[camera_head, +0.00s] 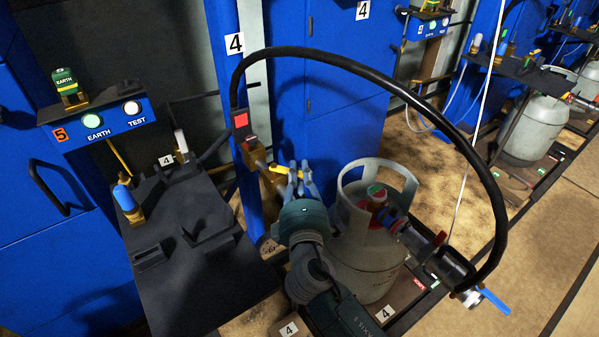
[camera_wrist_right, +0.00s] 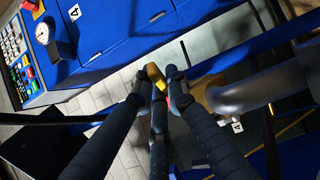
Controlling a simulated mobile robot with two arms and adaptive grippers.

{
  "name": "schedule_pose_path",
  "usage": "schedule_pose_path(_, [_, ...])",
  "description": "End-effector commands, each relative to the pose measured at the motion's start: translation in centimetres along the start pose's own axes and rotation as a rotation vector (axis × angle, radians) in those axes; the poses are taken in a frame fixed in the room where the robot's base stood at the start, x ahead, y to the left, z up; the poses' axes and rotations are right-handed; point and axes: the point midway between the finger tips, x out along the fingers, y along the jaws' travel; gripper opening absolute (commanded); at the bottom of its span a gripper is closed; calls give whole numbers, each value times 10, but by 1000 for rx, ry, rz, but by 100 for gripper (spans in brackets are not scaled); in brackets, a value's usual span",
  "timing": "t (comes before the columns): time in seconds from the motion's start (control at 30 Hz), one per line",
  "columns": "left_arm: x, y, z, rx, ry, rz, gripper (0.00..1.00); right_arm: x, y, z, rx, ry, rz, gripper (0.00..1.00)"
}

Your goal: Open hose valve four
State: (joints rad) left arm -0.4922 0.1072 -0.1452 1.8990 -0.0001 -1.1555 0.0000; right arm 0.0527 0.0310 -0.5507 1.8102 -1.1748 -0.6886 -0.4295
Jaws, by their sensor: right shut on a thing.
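My right gripper (camera_head: 302,178) is at the blue post marked 4, just left of the grey gas cylinder. A yellow piece (camera_wrist_right: 154,72) shows just beyond the fingertips. The brass valve (camera_head: 252,155) at the post sits below the red block, where the black hose (camera_head: 370,68) starts. The gripper partly hides this valve and its lever. The hose arcs right to a coupling with another blue lever (camera_head: 494,301). My left gripper is not in view.
The gas cylinder (camera_head: 365,250) stands close beside my right gripper. A dark bench (camera_head: 195,225) and an EARTH/TEST box (camera_head: 105,122) are at the left. Blue cabinets stand behind. Open floor (camera_head: 560,220) lies at the right.

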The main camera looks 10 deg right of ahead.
Motion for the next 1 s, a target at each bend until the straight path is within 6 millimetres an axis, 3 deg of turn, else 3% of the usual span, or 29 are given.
schedule_pose_path(0.17, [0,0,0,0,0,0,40,0,-2,1,-2,-1,-3,0])
schedule_pose_path(0.2, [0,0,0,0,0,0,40,0,-2,1,-2,-1,-3,21])
schedule_pose_path(0.27, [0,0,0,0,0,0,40,0,-2,1,-2,-1,-3,33])
schedule_pose_path(1.0, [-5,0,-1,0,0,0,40,2,-1,1,-4,31,-5,33])
